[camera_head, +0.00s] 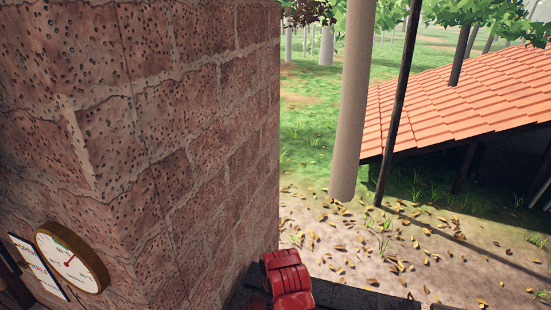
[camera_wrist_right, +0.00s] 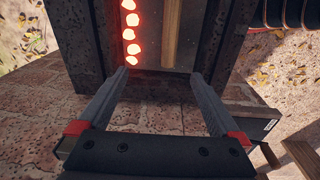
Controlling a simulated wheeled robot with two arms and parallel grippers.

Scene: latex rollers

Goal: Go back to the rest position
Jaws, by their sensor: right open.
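My right gripper (camera_wrist_right: 160,74) shows in the right wrist view. Its two dark fingers are spread wide apart, with nothing between them. Beyond the fingertips is a dark-framed opening (camera_wrist_right: 149,45) with a grey inner surface. A column of glowing red shapes (camera_wrist_right: 131,35) runs along its left side, and a pale wooden strip (camera_wrist_right: 171,35) stands right of the middle. I cannot tell how far the fingertips are from it. My left gripper is not in view. Neither gripper can be made out in the head view.
A large brick structure (camera_head: 140,110) fills the left of the head view, with a round gauge (camera_head: 72,257) on it. A grey post (camera_head: 355,100) and a tiled roof (camera_head: 460,100) stand to the right. Leaf-strewn ground (camera_head: 400,245) lies open between. A red ribbed part (camera_head: 287,279) shows at the bottom.

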